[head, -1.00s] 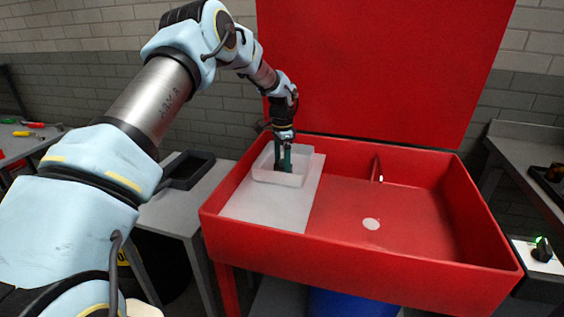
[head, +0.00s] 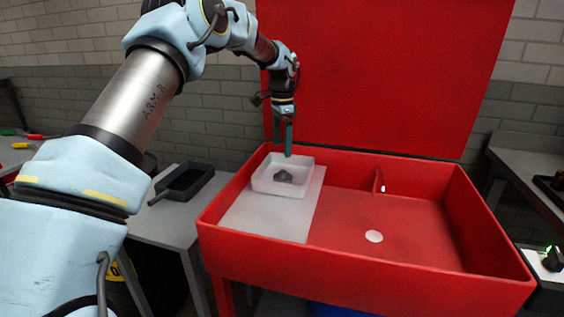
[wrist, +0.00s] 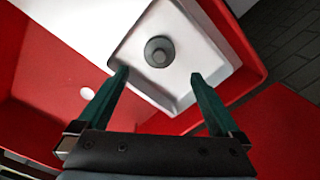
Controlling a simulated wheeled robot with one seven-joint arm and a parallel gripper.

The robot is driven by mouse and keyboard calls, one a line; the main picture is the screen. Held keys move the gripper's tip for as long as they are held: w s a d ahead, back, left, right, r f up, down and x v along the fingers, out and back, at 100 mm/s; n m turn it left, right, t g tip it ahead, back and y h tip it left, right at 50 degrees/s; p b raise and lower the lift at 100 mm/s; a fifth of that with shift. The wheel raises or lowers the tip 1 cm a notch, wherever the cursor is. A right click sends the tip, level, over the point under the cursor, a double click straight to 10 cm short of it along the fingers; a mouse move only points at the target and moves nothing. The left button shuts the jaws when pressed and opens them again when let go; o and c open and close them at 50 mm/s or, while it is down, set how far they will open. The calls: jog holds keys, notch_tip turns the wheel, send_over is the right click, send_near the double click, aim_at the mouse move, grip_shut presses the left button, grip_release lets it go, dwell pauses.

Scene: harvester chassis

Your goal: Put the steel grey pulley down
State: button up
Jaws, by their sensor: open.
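The steel grey pulley (head: 284,177) lies inside a white tray (head: 262,186), on its floor. In the wrist view the round grey pulley (wrist: 159,51) shows from above, apart from the tray walls. My gripper (head: 283,154) is above the tray, its two dark green fingers apart and empty. In the wrist view the gripper's fingertips (wrist: 160,75) are spread wide with the pulley beyond them, not touching it.
The tray stands on a white board (head: 265,219) at the left of a red basin (head: 400,255). The basin floor to the right is mostly clear, with a pale round spot (head: 374,236). A tall red panel (head: 380,70) rises behind. A black tray (head: 185,182) sits on the left table.

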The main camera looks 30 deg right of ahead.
jog(key=s+a+r+n, duration=0.15)
jog(key=a+n, duration=0.35)
jog(key=a, duration=0.8)
jog(key=s+a+n, duration=0.2)
jog(key=a+n, duration=0.2)
jog(key=a, duration=1)
jog(key=s+a+f+n+t, duration=0.1)
jog(key=s+a+f+n, duration=0.1)
jog(key=s+a+n, duration=0.7)
jog(key=s+a, duration=0.6)
jog(key=a, duration=0.1)
jog(key=shift+a+f+t, duration=0.3)
jog(key=shift+a+f, duration=0.05)
jog(key=shift+f, duration=0.05)
jog(key=shift+c, duration=0.4)
